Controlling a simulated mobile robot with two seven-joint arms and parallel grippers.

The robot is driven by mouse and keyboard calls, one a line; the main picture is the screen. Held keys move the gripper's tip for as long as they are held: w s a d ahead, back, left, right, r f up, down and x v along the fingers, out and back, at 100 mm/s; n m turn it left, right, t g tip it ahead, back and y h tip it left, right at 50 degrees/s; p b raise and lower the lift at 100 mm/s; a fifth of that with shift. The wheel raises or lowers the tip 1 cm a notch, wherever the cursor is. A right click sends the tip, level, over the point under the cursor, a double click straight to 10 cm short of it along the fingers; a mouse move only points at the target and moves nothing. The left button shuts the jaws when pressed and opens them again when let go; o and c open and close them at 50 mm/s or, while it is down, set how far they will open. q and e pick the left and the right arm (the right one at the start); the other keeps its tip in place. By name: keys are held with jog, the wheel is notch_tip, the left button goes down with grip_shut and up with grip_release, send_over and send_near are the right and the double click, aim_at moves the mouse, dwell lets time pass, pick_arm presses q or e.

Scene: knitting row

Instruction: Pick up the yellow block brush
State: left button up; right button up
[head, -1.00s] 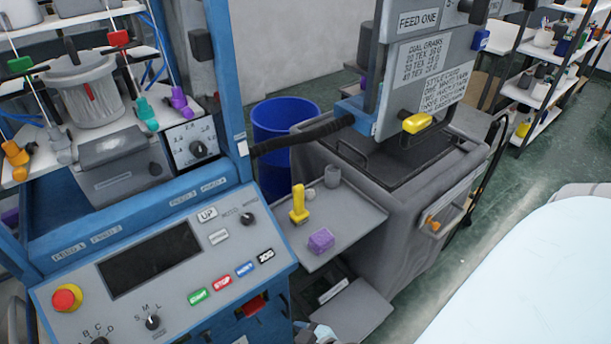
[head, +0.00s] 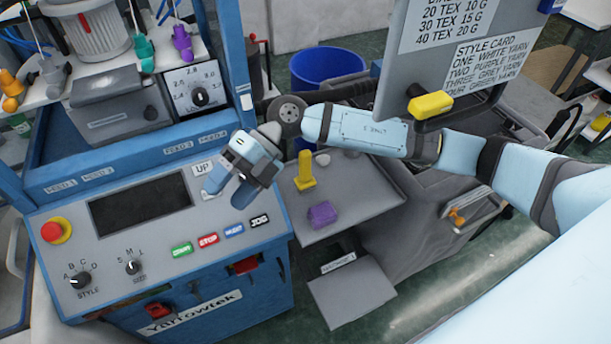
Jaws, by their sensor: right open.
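A yellow upright piece with a wider foot, which looks like the yellow block brush (head: 305,172), stands on the grey side tray (head: 345,212). My right gripper (head: 230,190) is open and empty. It hangs over the upper right of the blue machine's control panel, left of the brush and apart from it. My right arm comes in from the right and passes behind the brush in the picture. My left gripper is not in view.
A purple block (head: 321,214) lies on the tray just in front of the brush. The control panel (head: 100,215) has buttons and knobs. A blue bin (head: 325,66) stands behind.

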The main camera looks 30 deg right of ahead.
jog(key=w+d+t+h, duration=0.1)
jog(key=w+d+h, duration=0.45)
jog(key=d, duration=0.35)
notch_tip(320, 180, up, 3)
jog(key=m+t+h, duration=0.2)
jog(key=t+h, duration=0.1)
jog(key=h, duration=0.4)
send_over(305, 152)
jog(key=shift+y, duration=0.25)
jog(key=f, duration=0.5)
jog(key=f+p, duration=0.1)
jog(key=f, duration=0.1)
jog(key=shift+d+f, duration=0.3)
jog(key=shift+f, duration=0.1)
jog(key=f, duration=0.1)
jog(key=f+p, duration=0.1)
jog(key=f, duration=0.1)
jog(key=f+p, duration=0.1)
jog(key=shift+a+f, duration=0.25)
jog(key=shift+f, duration=0.5)
jog(key=shift+c, duration=0.4)
jog(key=c, duration=0.9)
